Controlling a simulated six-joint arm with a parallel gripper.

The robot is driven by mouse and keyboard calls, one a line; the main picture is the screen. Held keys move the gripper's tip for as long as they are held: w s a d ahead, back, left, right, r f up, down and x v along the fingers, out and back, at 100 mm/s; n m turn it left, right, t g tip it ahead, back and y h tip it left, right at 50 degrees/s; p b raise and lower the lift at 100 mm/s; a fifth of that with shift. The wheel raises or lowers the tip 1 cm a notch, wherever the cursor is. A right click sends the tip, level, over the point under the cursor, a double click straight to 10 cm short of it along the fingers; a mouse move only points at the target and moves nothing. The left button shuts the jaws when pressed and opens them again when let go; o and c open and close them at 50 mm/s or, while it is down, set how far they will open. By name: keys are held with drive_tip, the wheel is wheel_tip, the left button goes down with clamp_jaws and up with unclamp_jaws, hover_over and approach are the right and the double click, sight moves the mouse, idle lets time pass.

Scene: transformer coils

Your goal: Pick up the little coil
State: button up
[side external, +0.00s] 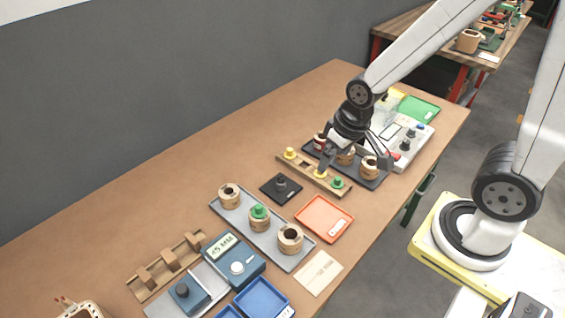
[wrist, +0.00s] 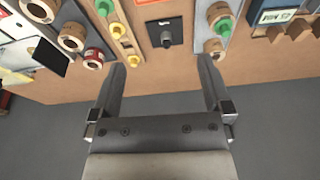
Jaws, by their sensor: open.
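Several wooden coils stand upright on two trays; I cannot tell for sure which is the little coil. The smallest-looking one (side external: 229,190) stands at the far left end of the grey tray (side external: 275,250). It also shows in the wrist view (wrist: 213,47), beside the right fingertip in the picture. A coil with a green top (side external: 259,212) and a larger coil (side external: 291,238) share that tray. A red coil (side external: 319,140) and two wooden coils (side external: 369,167) stand on the dark tray. My gripper (wrist: 162,63) is open and empty, near the dark tray and peg rack.
A wooden rack (side external: 305,166) holds yellow and green pegs. A black pad (side external: 281,187) with a dark knob lies between rack and grey tray. The table towards the wall is clear.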

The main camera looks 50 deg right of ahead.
drive_tip(key=w+a+f+m+g, duration=0.1)
drive_tip(key=w+a+f+m, duration=0.2)
drive_tip(key=w, duration=0.4)
drive_tip(key=w+a+m, duration=0.2)
drive_tip(key=w+m, duration=0.3)
drive_tip(key=w, duration=0.2)
drive_tip(key=m+g, duration=0.1)
drive_tip(key=m, duration=0.7)
hover_over(230, 197)
drive_tip(key=w+d, duration=0.1)
drive_tip(key=d, duration=0.1)
wheel_tip(230, 197, down, 8)
drive_tip(key=r, duration=0.1)
drive_tip(key=shift+w+a+f+m+g, duration=0.3)
drive_tip(key=shift+w+a+f, duration=0.2)
drive_tip(key=shift+f, duration=0.25)
drive_tip(key=shift+f, duration=0.1)
drive_tip(key=shift+f, duration=1.2)
drive_tip(key=shift+f, duration=0.1)
drive_tip(key=shift+f, duration=2.5)
